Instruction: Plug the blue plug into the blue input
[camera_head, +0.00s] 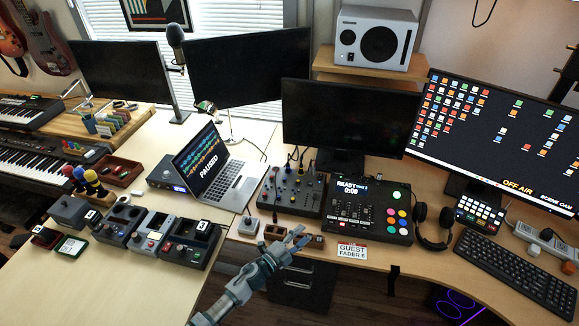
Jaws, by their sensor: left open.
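My left gripper (298,238) reaches in from the bottom, open, its fingertips apart near the desk's front edge. It looks empty and lies in front of small wooden blocks (275,232). The mixer (291,190) stands behind it, with small upright plugs or cables (293,156) at its back edge; they are too small to tell their colours surely. I cannot make out a blue plug or a blue input clearly. My right gripper is not in view.
A control console (369,212) with coloured buttons stands right of the mixer, headphones (434,226) beside it. A "GUEST FADER 6" card (352,252) is at the front edge. A laptop (218,170) and several pedal-like boxes (153,233) are left.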

